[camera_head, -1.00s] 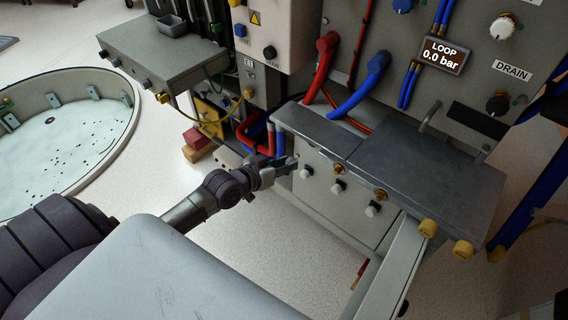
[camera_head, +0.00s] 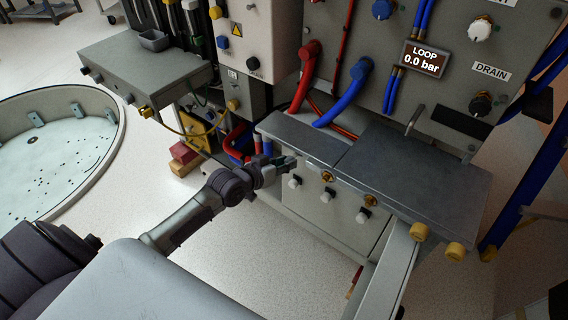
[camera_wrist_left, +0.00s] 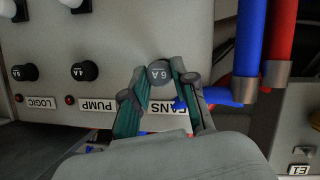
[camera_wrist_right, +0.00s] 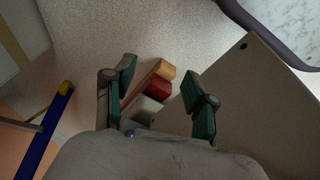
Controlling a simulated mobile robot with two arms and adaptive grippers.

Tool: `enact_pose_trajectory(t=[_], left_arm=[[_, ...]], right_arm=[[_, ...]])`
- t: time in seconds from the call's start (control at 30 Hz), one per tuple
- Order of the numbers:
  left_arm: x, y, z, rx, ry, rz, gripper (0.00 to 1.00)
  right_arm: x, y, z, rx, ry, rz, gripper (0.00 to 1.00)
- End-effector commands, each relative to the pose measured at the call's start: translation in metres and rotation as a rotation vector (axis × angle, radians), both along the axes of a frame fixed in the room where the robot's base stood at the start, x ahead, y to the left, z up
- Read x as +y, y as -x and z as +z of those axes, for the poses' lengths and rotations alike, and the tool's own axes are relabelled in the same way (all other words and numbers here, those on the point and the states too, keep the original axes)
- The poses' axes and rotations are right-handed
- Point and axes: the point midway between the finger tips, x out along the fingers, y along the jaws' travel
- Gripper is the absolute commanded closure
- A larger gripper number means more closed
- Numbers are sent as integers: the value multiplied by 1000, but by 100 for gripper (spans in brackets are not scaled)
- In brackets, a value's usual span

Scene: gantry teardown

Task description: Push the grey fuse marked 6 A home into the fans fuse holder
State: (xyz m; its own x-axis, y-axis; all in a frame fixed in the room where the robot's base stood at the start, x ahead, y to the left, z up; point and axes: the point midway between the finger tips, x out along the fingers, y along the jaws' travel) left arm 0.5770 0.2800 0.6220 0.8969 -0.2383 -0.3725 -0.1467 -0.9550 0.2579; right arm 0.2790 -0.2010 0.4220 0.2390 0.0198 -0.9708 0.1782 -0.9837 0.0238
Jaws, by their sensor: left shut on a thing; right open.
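The grey fuse marked 6 A (camera_wrist_left: 160,72) shows in the left wrist view between the fingertips of my left gripper (camera_wrist_left: 162,82), which is shut on it. The fuse's face is over the panel just beyond the FANS label (camera_wrist_left: 170,108); the fans holder itself is hidden behind fuse and fingers, so I cannot tell how deep the fuse sits. In the head view my left gripper (camera_head: 283,164) is at the left end of the cabinet front, under the bench top. The fuse is too small to tell there. My right gripper (camera_wrist_right: 160,95) is open and empty above the floor.
Black fuse caps sit at PUMP (camera_wrist_left: 84,71) and LOGIC (camera_wrist_left: 25,73). Blue (camera_wrist_left: 249,45) and red (camera_wrist_left: 282,40) hoses run close to the left gripper. The grey bench top (camera_head: 415,175) overhangs the panel. Red and wooden blocks (camera_wrist_right: 155,88) lie below the right gripper.

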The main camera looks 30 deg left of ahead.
Motion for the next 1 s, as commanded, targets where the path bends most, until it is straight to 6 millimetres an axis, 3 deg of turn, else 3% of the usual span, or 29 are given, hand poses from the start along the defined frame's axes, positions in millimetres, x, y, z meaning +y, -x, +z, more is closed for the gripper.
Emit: enact_pose_trajectory(t=[1.0], left_arm=[[-3,-16,0,-1,1,-1,100]], right_arm=[[-1,-2,6,-7,0,-1,44]])
